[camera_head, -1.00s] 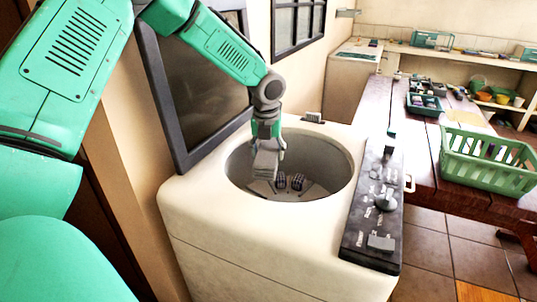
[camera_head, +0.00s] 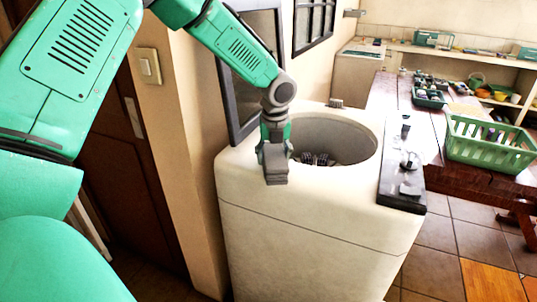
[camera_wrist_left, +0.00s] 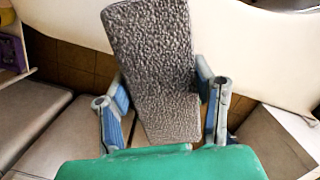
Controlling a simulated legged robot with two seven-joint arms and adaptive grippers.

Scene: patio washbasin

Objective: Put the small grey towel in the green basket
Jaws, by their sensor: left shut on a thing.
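The small grey towel (camera_head: 277,171) is folded and hangs from my left gripper (camera_head: 272,152), in front of the washer's front left rim in the head view. In the left wrist view the towel (camera_wrist_left: 155,50) is a long, textured grey strip between the two blue-edged fingers of the gripper (camera_wrist_left: 164,100), which is shut on it. The green basket (camera_head: 485,155) has slotted sides and stands on the wooden table at the right, well away from the gripper. Some items show inside it. My right gripper is not in view.
The white top-loading washer (camera_head: 310,225) stands open with dark checked cloth (camera_head: 318,160) inside. A smaller green basket (camera_head: 428,98) with items sits farther back on the wooden table (camera_head: 405,105).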

